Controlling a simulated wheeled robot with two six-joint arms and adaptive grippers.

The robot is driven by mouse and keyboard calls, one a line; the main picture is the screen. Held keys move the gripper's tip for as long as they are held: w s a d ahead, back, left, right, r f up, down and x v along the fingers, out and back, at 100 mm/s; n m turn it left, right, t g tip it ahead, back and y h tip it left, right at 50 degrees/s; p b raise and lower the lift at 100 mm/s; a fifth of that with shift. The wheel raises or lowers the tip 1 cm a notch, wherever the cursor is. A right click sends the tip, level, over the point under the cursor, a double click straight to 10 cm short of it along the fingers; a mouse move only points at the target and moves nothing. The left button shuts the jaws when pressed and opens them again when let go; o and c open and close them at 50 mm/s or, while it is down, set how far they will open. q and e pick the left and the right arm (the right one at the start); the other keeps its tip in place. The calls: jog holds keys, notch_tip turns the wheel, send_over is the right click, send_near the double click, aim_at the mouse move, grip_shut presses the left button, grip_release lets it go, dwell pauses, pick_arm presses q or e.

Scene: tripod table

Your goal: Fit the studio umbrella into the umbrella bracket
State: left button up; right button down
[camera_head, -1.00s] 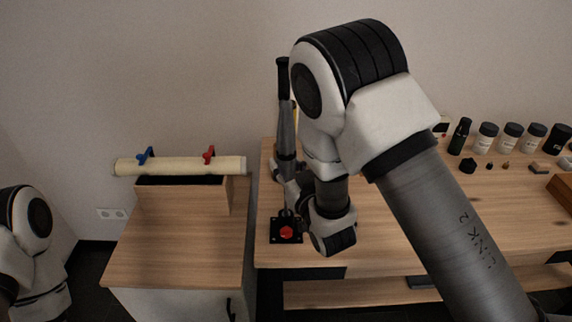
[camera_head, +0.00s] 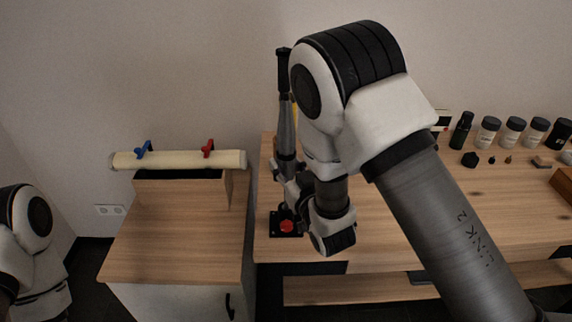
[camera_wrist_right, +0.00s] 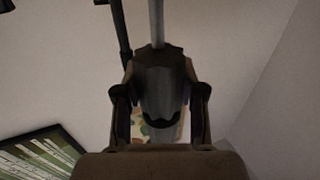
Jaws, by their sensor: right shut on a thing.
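The studio umbrella (camera_head: 285,125) is folded, grey with a black end at the top. It stands nearly upright in the head view, in front of the wall. The umbrella bracket (camera_head: 287,228), a black plate with a red knob, sits at the table's front left corner, below the umbrella. My right gripper (camera_head: 284,172) is shut on the umbrella above the bracket. In the right wrist view the gripper's fingers (camera_wrist_right: 160,98) close on both sides of the grey umbrella (camera_wrist_right: 157,55). Whether the umbrella's lower end touches the bracket is not clear. My left gripper is out of view.
The wooden table (camera_head: 420,215) has a clear middle. Jars (camera_head: 488,130), a dark bottle (camera_head: 461,130) and small pieces stand at its right back. To the left, a wooden cabinet (camera_head: 175,245) bears a box with a pale roll (camera_head: 180,160) and blue and red clamps.

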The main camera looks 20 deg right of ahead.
aim_at(287, 177)
jog(key=shift+f+b, duration=1.35)
jog(key=shift+f, duration=0.4)
jog(key=c, duration=0.6)
grip_release()
jog(key=shift+r, duration=0.1)
jog(key=shift+s, duration=0.15)
jog(key=s, duration=0.7)
jog(key=shift+d, duration=0.4)
jog(key=shift+s, duration=0.1)
